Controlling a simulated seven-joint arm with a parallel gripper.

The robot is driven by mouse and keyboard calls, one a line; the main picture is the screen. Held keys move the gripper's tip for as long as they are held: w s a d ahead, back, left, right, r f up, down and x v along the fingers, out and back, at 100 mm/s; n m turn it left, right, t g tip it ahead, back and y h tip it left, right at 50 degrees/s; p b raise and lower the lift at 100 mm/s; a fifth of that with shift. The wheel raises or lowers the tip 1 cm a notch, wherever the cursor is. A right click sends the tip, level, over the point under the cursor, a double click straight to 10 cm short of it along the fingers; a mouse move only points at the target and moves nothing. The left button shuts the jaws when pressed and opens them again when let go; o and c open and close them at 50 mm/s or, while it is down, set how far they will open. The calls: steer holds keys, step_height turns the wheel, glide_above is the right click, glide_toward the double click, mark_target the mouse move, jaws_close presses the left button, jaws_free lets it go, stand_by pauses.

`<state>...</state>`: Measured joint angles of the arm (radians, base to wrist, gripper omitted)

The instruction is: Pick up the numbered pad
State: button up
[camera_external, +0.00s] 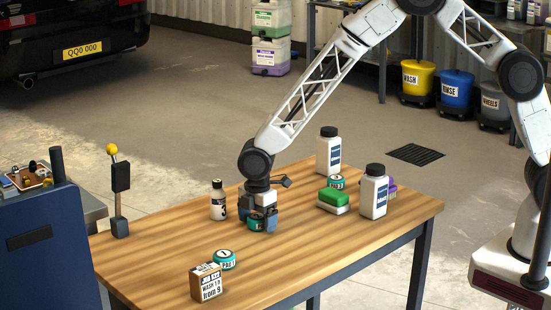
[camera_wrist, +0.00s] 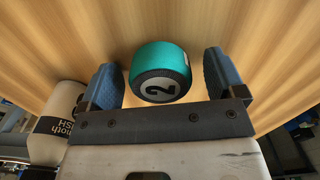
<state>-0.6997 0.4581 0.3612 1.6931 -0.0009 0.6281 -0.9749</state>
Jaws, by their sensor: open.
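My gripper (camera_external: 261,222) is low over the wooden table, pointing down, with its blue fingers apart. In the wrist view, a teal pad tin (camera_wrist: 160,70) with a black top marked 2 lies between the open fingers of my gripper (camera_wrist: 161,80), with a gap on each side. In the external view this tin (camera_external: 258,225) shows partly behind the fingers. A second teal tin marked 1 (camera_external: 225,260) stands nearer the front. A third teal tin (camera_external: 337,182) stands at the back; its number is too small to read surely.
A small box with printed text (camera_external: 206,283) stands at the front. A small black-capped bottle (camera_external: 218,201) is left of my gripper. Two large white bottles (camera_external: 328,152) (camera_external: 373,193) and a green-and-white block (camera_external: 333,199) stand to the right. A yellow-knobbed post (camera_external: 119,190) is at the left edge.

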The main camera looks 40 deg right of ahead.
mark_target(257, 216)
steer(key=shift+c, duration=0.5)
steer(key=c, duration=0.9)
steer(key=shift+r, duration=0.1)
steer(key=shift+r, duration=0.65)
step_height(257, 216, up, 2)
steer(key=shift+r, duration=0.1)
steer(key=s+d, duration=0.3)
steer(key=s, duration=0.1)
steer(key=s+d+r, duration=0.1)
steer(key=s+d, duration=0.2)
steer(key=s, duration=0.1)
steer(key=s+d, duration=0.4)
steer(key=shift+s+r, duration=0.15)
steer(key=shift+s, duration=0.05)
